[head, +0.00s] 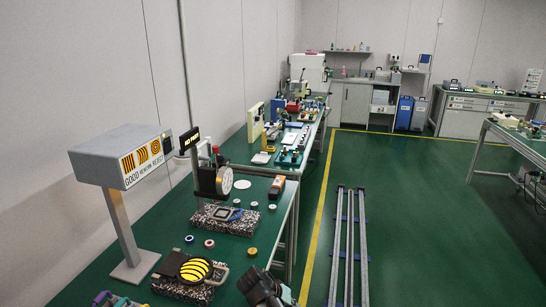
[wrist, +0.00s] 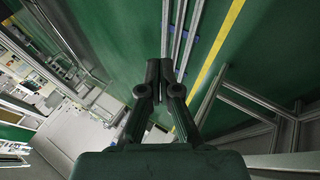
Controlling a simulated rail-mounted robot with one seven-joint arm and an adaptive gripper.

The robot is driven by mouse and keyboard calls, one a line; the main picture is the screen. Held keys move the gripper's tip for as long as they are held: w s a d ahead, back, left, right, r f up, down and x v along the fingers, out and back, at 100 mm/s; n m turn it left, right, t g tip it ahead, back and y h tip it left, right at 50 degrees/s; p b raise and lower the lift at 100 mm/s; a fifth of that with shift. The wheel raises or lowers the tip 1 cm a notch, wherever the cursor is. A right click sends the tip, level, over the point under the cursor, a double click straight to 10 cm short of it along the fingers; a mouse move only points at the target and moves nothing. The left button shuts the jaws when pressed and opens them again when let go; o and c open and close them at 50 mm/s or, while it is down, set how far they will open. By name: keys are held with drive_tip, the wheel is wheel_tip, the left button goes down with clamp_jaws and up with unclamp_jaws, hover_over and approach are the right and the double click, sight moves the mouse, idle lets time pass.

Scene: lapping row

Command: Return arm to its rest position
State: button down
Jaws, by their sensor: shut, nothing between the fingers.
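My gripper (wrist: 166,70) is in the middle of the wrist view, its dark fingers together with nothing between them. Beyond it the wrist view shows the green floor, the pale rails (wrist: 184,30) and a yellow floor line (wrist: 218,50). In the head view a dark part of my arm (head: 262,290) shows at the bottom, beside the front right edge of the near bench; the fingertips cannot be made out there.
The near green bench (head: 232,252) holds a yellow-and-black striped disc (head: 195,269), a dial gauge stand (head: 214,180) and small round pieces. A grey sign box (head: 120,155) stands on a post at left. Floor rails (head: 349,240) run right of the bench, with open floor (head: 430,230) beyond.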

drive_tip(key=s+d+f+n+g+y+p, duration=0.1)
drive_tip(key=s+d+f+g, duration=0.3)
drive_tip(key=s+f, duration=0.45)
drive_tip(key=s+d+f+g+y, duration=0.1)
drive_tip(key=s+d+f, duration=0.55)
drive_tip(key=f, duration=0.35)
drive_tip(key=s+f+g+y+p, duration=0.1)
drive_tip(key=s+f, duration=0.3)
drive_tip(key=s, duration=0.7)
drive_tip(key=s+f+g+y, duration=0.3)
drive_tip(key=s+f, duration=0.1)
drive_tip(key=s, duration=0.8)
drive_tip(key=shift+s+y+p, duration=0.15)
drive_tip(key=shift+y+p, duration=0.2)
drive_tip(key=shift+y, duration=0.05)
